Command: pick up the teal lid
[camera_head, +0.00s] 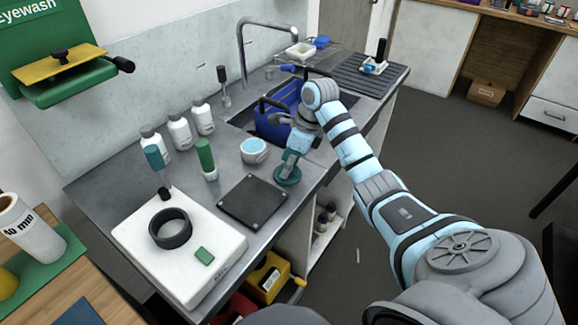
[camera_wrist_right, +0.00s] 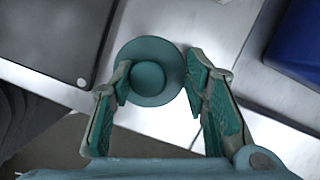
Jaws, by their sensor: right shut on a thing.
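The teal lid (camera_head: 287,179) is a round disc with a knob, at the front edge of the grey counter, right of the black square plate (camera_head: 253,200). My right gripper (camera_head: 291,163) reaches down over it from the right and is shut on it. In the right wrist view the lid (camera_wrist_right: 150,50) lies between the fingertips of my right gripper (camera_wrist_right: 156,76), with its round knob toward the camera. I cannot tell whether the lid touches the counter. My left gripper is not in view.
White bottles (camera_head: 179,131) and a green-capped tube (camera_head: 206,160) stand further left.

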